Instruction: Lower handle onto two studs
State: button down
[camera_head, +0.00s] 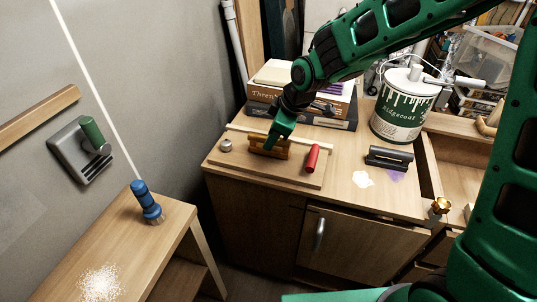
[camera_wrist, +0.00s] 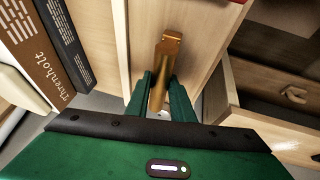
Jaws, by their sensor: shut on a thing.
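My green gripper (camera_head: 277,138) is over a wooden board on the cabinet top. It is shut on a golden-brown handle (camera_head: 258,147), which lies roughly level, just over or on the board (camera_head: 280,176). I cannot tell whether the handle touches the board. In the wrist view my gripper's two fingers (camera_wrist: 162,90) close on both sides of the handle (camera_wrist: 167,52), whose far end sticks out beyond them. I cannot make out the two studs in either view; they may be hidden beneath the handle.
A grey knob (camera_head: 226,145) and a red cylinder (camera_head: 312,158) flank the handle on the board. A paint can (camera_head: 402,115) and a black handle-like piece (camera_head: 389,158) are to the right.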

jog(key=shift+f, duration=0.25)
dwell(0.3)
jog(key=c, duration=1.5)
grip_release()
jog(key=shift+o, duration=0.2)
jog(key=v, duration=1)
jog(key=shift+r, duration=0.3)
jog(key=shift+d, duration=0.15)
